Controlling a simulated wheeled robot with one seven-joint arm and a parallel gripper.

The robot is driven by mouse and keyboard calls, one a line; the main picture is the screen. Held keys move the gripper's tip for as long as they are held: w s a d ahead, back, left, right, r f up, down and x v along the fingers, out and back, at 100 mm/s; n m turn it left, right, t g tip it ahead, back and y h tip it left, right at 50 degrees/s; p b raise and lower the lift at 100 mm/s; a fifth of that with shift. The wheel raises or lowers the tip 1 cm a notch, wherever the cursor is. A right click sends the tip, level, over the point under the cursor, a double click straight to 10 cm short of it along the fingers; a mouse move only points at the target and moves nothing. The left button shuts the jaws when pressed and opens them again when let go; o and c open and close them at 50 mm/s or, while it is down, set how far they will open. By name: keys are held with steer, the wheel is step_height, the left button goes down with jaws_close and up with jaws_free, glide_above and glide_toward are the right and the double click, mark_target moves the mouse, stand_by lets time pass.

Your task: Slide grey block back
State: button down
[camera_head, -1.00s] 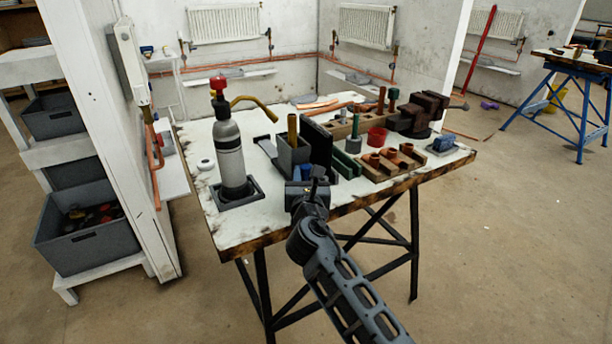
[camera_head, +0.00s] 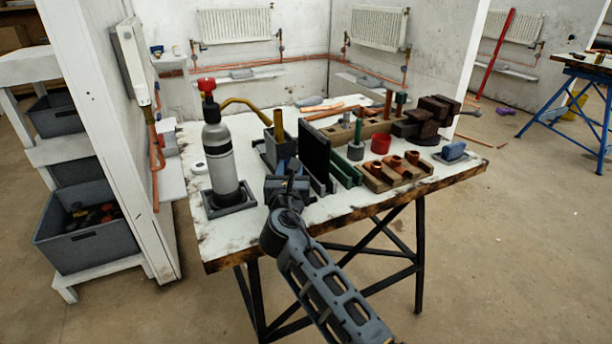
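A grey open-topped box (camera_head: 271,154) stands on the workbench (camera_head: 232,238), with a yellow-brown handle (camera_head: 278,126) upright in it. It is the nearest match for a grey block, but I cannot tell for sure that it is the one. My gripper (camera_head: 288,176) is at the bench's near side, just in front of this box, and hides its lower part. A black upright plate (camera_head: 314,155) stands just right of it. Whether my gripper touches the box, and whether its fingers are open or shut, cannot be made out.
A grey torch bottle (camera_head: 221,165) with a red top stands left of my gripper. A green rack (camera_head: 346,169), copper fittings in a wooden tray (camera_head: 396,172), a red cup (camera_head: 381,144) and a dark vise (camera_head: 434,117) crowd the right. The bench's near-left corner is clear.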

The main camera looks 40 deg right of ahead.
mark_target(275, 161)
steer(key=w, duration=0.2)
steer(key=w+d+b, duration=0.1)
steer(key=w, duration=0.1)
steer(key=w+d, duration=0.1)
steer(key=w, duration=0.2)
steer(key=shift+d+f+b, duration=0.1)
steer(key=shift+f+b, duration=0.05)
steer(key=shift+b, duration=0.2)
steer(key=shift+w+d, duration=0.1)
steer(key=shift+w, duration=0.3)
steer(key=c, duration=0.8)
jaws_free()
steer(key=shift+w, duration=0.1)
steer(key=shift+p+v, duration=0.45)
steer(key=shift+v, duration=3.45)
